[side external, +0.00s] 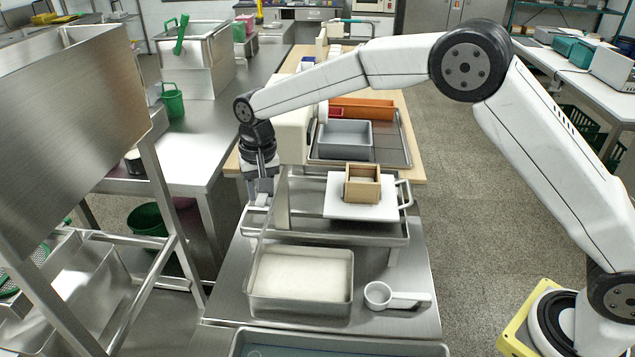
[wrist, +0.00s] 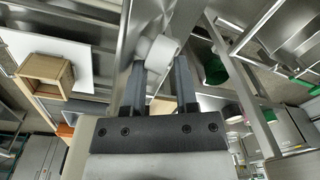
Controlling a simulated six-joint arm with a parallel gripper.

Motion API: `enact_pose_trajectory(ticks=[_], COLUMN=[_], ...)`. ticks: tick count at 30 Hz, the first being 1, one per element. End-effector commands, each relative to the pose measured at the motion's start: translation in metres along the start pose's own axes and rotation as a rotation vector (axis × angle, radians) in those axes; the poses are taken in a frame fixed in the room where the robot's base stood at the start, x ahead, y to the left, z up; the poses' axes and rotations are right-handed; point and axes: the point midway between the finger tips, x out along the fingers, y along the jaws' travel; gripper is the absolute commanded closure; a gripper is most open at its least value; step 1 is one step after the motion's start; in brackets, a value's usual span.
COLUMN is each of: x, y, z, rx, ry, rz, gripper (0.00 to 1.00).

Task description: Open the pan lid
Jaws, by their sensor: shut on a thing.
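My gripper (side external: 262,196) points down at the left end of a long steel tray-like piece (side external: 335,228). In the wrist view its two fingers (wrist: 160,64) stand on either side of a white rounded handle-like part (wrist: 158,48) and are shut on it. A rectangular steel pan (side external: 302,303) with a pale, flat inside sits on the steel table, in front of the gripper. A thin steel edge slants up from the pan's left side towards the gripper; I cannot tell whether it belongs to the lid. The fingers hide part of the gripped piece.
A white board (side external: 340,208) with a wooden box (side external: 362,186) lies right of the gripper, near a white handle (side external: 405,193). A white scoop (side external: 392,297) lies right of the pan. A grey bin (side external: 345,140) and orange bin (side external: 365,108) stand behind. A steel hopper rises left.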

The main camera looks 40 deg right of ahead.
Motion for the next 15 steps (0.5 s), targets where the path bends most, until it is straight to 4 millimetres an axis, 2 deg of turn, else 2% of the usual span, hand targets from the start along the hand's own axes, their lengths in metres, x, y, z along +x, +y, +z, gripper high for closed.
enact_pose_trajectory(ticks=[1,15], x=[0.019,0.018], y=[-0.009,-0.044], z=[0.012,-0.005], rx=[-0.007,-0.006], ry=[-0.041,-0.047], rz=[0.012,0.017], gripper=[1.0,1.0])
